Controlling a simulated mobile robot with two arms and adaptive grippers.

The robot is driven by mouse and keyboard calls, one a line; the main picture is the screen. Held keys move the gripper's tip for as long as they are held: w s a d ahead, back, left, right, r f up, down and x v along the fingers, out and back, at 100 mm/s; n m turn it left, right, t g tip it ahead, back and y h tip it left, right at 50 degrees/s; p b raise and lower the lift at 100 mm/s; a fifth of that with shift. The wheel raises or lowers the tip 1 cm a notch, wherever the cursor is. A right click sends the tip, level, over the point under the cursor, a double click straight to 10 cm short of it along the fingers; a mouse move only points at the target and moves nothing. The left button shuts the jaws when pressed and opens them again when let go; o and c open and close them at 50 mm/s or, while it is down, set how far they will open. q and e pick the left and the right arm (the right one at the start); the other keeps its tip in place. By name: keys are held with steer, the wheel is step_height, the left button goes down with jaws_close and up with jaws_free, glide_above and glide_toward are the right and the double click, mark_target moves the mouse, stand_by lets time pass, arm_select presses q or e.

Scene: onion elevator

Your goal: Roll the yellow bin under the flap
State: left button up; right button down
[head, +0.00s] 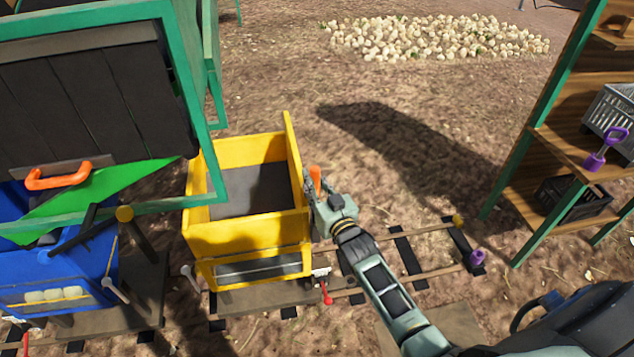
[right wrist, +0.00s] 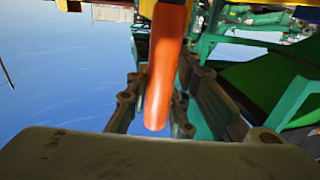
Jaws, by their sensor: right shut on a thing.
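The yellow bin (head: 246,222) stands upright on the rails, just right of the green-framed machine; its inside looks empty and grey. My right gripper (head: 314,188) is at the bin's right side, shut on an upright orange handle (head: 316,177). In the right wrist view the orange handle (right wrist: 165,65) sits between the fingers. A dark slatted panel with an orange handle (head: 58,176), which looks like the flap (head: 100,100), is in the green frame at upper left. The frame's lower right corner overlaps the bin's left edge in the picture. My left gripper is not in view.
A blue bin (head: 75,262) stands on the rails left of the yellow one, with a bright green sheet (head: 95,200) above it. The rails (head: 420,240) run on to the right, with a purple object (head: 477,258) near their end. A wooden shelf (head: 560,145) stands at right.

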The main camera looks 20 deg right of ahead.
steer(key=shift+a+f, duration=0.2)
steer(key=c, duration=2)
jaws_free()
steer(key=o, duration=0.5)
steer(key=shift+a+r, duration=0.1)
steer(key=shift+a, duration=0.05)
steer(key=shift+c, duration=0.2)
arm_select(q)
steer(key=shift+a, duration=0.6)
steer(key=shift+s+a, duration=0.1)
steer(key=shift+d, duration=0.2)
arm_select(e)
steer(key=s, duration=1.2)
